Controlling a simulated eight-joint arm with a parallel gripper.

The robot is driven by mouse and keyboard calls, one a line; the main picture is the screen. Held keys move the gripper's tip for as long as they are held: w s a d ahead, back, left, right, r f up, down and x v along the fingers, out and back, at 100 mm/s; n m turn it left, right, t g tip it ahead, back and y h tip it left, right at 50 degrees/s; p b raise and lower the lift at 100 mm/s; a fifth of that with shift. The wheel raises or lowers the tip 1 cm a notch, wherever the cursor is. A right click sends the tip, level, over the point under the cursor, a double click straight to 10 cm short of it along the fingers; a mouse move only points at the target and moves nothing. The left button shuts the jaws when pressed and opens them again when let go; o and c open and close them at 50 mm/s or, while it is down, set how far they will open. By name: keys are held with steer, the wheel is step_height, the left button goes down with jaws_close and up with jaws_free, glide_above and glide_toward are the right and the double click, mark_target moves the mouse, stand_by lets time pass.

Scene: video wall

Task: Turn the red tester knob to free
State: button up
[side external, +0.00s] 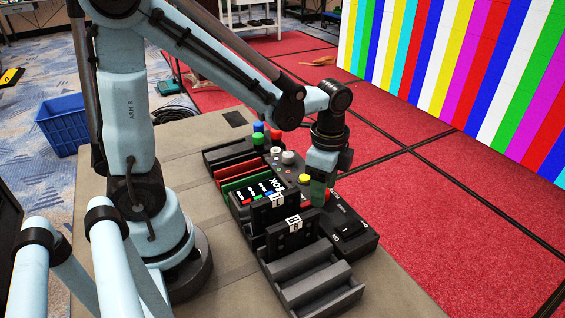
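The black tester box (352,243) lies on the table, with white lettering and a switch on its top. A small patch of red (327,194) shows right at my fingertips; it looks like the red knob, mostly hidden by my gripper. My gripper (318,196) points straight down over the far left part of the tester box, at the knob. Its fingers are small and partly hidden, so I cannot tell whether they are open, shut or touching the knob. The knob's pointer and setting are not visible.
A yellow knob (305,179), a white knob (288,157) and green and blue round pieces stand behind. The table (225,280) is clear at front left.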

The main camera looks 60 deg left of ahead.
steer(key=c, duration=1)
steer(key=shift+o, duration=0.2)
steer(key=n, duration=0.8)
steer(key=shift+n, duration=0.3)
steer(key=n, duration=0.4)
steer(key=shift+n, duration=2.5)
